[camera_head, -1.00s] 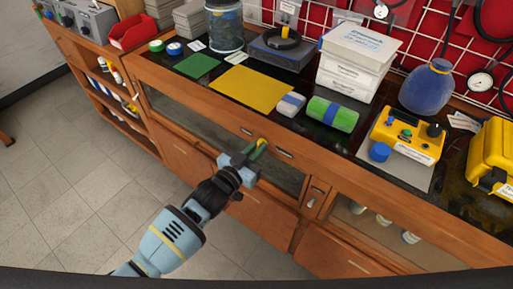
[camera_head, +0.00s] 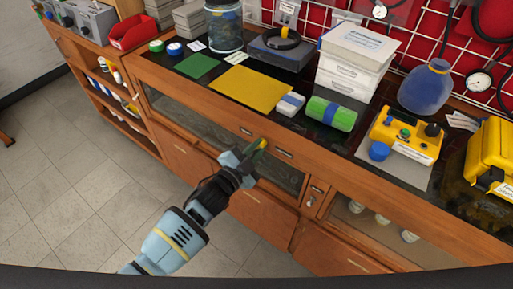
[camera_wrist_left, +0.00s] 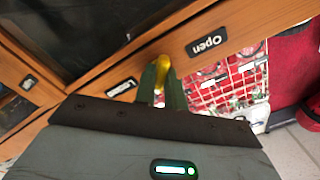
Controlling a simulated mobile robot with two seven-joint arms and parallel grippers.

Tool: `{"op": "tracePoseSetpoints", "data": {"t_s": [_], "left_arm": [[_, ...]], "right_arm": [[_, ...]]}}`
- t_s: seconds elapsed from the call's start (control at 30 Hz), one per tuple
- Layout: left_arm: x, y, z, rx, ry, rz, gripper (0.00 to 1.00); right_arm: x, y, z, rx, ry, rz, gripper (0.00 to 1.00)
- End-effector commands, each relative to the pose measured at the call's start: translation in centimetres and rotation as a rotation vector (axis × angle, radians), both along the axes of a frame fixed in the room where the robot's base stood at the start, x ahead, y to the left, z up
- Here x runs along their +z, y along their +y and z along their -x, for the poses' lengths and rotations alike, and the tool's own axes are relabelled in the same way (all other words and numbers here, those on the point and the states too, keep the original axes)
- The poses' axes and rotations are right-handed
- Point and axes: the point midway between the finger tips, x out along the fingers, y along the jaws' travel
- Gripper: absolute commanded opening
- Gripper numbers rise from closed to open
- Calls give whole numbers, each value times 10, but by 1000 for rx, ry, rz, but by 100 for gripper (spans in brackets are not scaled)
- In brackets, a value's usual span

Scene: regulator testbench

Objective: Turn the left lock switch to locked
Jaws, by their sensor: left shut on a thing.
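The left lock switch (camera_wrist_left: 155,64), with a yellow part, sits on the wooden front of the bench cabinet, between an "Open" label (camera_wrist_left: 207,41) and a second label (camera_wrist_left: 121,88) too small to read. My left gripper (camera_head: 257,153) is at the cabinet front and shut on the switch, its greenish fingers covering much of it. In the wrist view the gripper (camera_wrist_left: 162,84) reaches up to the yellow part from below. How far the switch is turned I cannot tell. My right gripper is not in view.
Glass cabinet doors (camera_head: 190,112) flank the switch area. Above, the bench top carries a yellow mat (camera_head: 252,88), a green roll (camera_head: 332,114), white boxes (camera_head: 352,65) and a yellow device (camera_head: 406,136). The tiled floor (camera_head: 70,190) at left is clear.

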Motion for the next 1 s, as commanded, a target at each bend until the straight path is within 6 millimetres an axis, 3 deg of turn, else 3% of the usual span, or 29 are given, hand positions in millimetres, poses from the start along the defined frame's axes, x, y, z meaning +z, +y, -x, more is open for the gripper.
{"op": "tracePoseSetpoints", "data": {"t_s": [0.6,0.63,0.77,1.0], "left_arm": [[0,0,0,0,-24,-33,0],[0,0,0,0,-24,-33,16],[0,0,0,0,-24,-32,33],[0,0,0,0,-23,-32,34]], "right_arm": [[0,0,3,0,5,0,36],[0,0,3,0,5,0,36],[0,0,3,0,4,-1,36],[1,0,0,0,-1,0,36]]}}
